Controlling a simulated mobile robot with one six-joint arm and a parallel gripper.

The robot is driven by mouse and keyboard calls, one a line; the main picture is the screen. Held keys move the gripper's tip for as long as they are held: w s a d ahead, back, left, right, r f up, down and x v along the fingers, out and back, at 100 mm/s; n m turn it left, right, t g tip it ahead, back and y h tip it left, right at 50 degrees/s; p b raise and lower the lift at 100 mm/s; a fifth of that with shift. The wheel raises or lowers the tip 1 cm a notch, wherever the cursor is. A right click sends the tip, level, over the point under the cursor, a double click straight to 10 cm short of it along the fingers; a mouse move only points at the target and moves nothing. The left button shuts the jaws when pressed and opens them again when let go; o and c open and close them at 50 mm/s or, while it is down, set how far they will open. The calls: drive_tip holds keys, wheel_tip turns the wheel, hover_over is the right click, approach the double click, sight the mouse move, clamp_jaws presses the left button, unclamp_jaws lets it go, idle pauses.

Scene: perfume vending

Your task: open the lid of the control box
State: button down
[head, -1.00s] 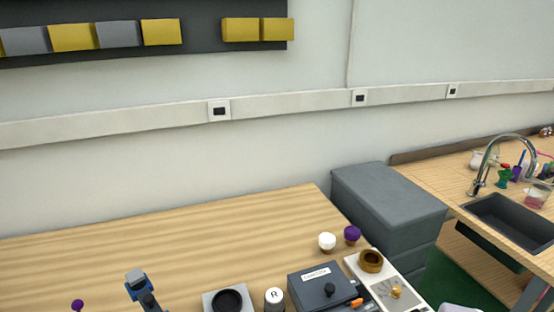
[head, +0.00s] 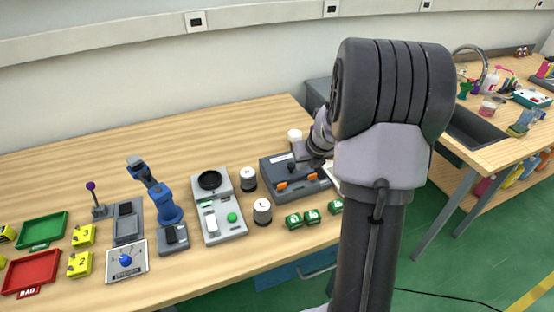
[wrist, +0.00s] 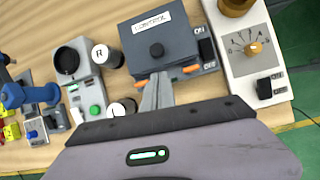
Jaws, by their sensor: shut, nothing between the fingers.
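The control box (wrist: 162,30) is dark grey with a white CONTROL label, and its lid is closed. The box also shows in the head view (head: 280,172), partly covered by my arm. My gripper (wrist: 157,82) is shut and empty, its fingertips at the box's front edge between the latches in the wrist view. I cannot tell whether they touch it.
A white panel with a dial (wrist: 254,48) stands close on the right. A grey device with a green button (head: 221,212) and white cylinders, one marked L (head: 262,211), are on the left. Small green blocks (head: 294,221) lie in front. The back left of the table is clear.

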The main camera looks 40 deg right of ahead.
sight(292, 176)
drive_tip(key=b+x, duration=0.3)
drive_tip(key=x, duration=0.5)
drive_tip(key=shift+a+r, duration=0.1)
